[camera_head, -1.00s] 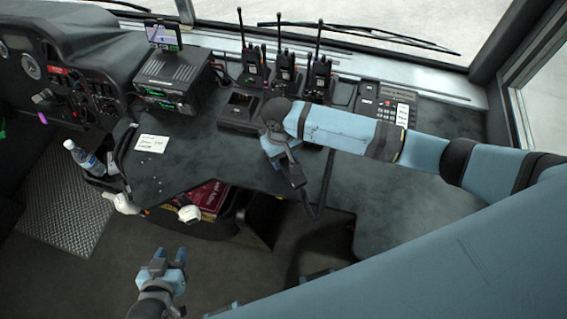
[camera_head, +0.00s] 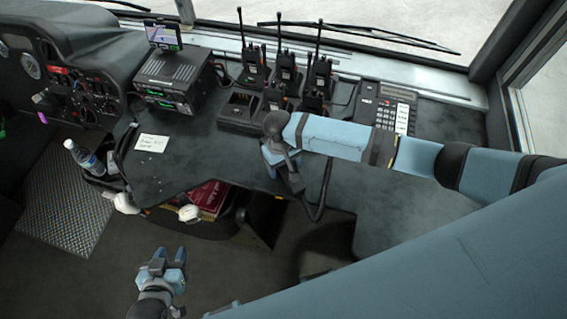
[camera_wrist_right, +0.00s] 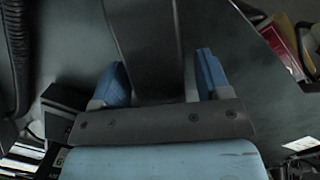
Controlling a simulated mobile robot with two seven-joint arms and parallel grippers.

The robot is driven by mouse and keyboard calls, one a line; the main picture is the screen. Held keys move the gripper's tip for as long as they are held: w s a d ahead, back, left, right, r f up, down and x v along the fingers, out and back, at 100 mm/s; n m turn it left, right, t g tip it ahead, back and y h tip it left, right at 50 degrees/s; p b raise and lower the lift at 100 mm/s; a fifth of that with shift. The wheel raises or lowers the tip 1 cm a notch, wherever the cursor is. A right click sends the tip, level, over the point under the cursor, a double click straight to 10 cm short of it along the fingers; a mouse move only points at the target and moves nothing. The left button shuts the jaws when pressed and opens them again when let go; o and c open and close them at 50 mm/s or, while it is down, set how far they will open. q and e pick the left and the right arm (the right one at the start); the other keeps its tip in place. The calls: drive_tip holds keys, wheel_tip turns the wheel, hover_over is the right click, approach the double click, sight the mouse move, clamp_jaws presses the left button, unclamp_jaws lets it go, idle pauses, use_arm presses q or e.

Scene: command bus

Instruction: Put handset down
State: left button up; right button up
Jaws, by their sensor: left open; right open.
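The dark handset (camera_head: 293,180) is at the front edge of the dark desk, with its black cord (camera_head: 327,186) looping down beside it. My right gripper (camera_head: 281,163) is at the handset, its blue fingers apart. In the right wrist view the dark handset (camera_wrist_right: 150,45) runs between the two spread fingers of the right gripper (camera_wrist_right: 163,84), with gaps at the sides. I cannot tell whether the handset rests on the desk. The desk phone (camera_head: 388,108) with a light keypad stands at the back right. My left gripper (camera_head: 170,262) is open and empty, low over the floor.
Several upright radios (camera_head: 287,72) stand in chargers along the back of the desk (camera_head: 220,160). A radio unit (camera_head: 172,78), a white note (camera_head: 152,143) and a bottle (camera_head: 83,157) are at the left. Red books (camera_head: 208,197) sit below the desk edge. The right desk surface is largely clear.

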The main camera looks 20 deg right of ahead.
wheel_tip(320, 180, up, 12)
drive_tip(key=w, duration=0.1)
drive_tip(key=shift+w+a, duration=0.2)
drive_tip(key=shift+w, duration=0.15)
idle(0.6)
